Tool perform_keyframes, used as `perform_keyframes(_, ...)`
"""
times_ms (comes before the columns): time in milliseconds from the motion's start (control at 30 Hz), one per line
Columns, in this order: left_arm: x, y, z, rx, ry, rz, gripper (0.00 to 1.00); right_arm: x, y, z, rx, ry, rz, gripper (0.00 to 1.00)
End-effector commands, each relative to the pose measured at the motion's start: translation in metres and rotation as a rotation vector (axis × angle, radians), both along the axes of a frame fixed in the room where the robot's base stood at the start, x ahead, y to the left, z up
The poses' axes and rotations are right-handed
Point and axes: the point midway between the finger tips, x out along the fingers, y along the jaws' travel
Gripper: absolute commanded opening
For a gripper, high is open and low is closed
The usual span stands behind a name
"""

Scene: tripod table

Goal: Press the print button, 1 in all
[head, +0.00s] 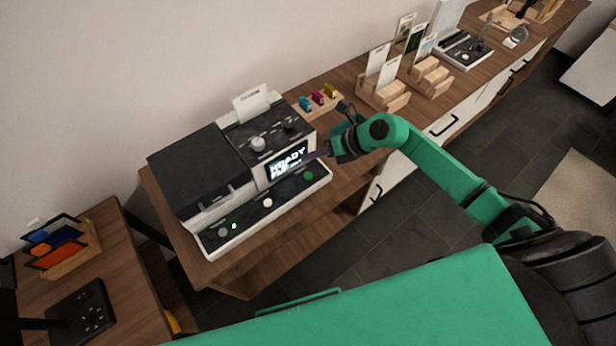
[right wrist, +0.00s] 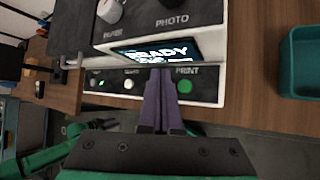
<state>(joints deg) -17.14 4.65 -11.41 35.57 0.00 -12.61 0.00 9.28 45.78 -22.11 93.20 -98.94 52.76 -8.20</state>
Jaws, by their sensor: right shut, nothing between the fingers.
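The printer (head: 205,165) stands on the wooden counter, with a lit screen reading READY (head: 287,162). The round green print button (head: 309,175) is on its front panel near the right end. In the right wrist view the button (right wrist: 184,86) sits under the word PRINT. My right gripper (head: 322,154) is shut and empty, its purple fingers (right wrist: 158,85) just in front of the screen and left of the print button in the wrist view. Whether the fingertips touch the printer I cannot tell. My left gripper is not in view.
Other round buttons lie along the same panel, a white one (head: 267,202) and a small lit green one (head: 234,226). A wooden holder with small coloured pieces (head: 318,99) stands right of the printer. A teal tray (right wrist: 300,62) shows at the wrist view's right edge.

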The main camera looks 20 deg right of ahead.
Motion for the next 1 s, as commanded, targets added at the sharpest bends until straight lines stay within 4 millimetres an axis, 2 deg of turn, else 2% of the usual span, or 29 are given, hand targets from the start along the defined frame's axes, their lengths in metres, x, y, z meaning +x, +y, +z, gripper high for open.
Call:
perform_keyframes(33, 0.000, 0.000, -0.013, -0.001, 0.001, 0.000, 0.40, 0.000, 0.000, -0.015, 0.001, 0.001, -0.001, 0.00)
perform_keyframes(100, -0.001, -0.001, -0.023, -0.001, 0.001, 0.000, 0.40, 0.000, 0.000, -0.026, 0.002, 0.001, -0.001, 0.00)
perform_keyframes(400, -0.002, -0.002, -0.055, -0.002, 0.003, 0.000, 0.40, 0.000, 0.000, -0.064, 0.000, 0.001, -0.001, 0.00)
perform_keyframes(1000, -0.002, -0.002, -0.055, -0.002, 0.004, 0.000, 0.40, 0.000, 0.000, -0.066, 0.000, 0.001, 0.000, 0.00)
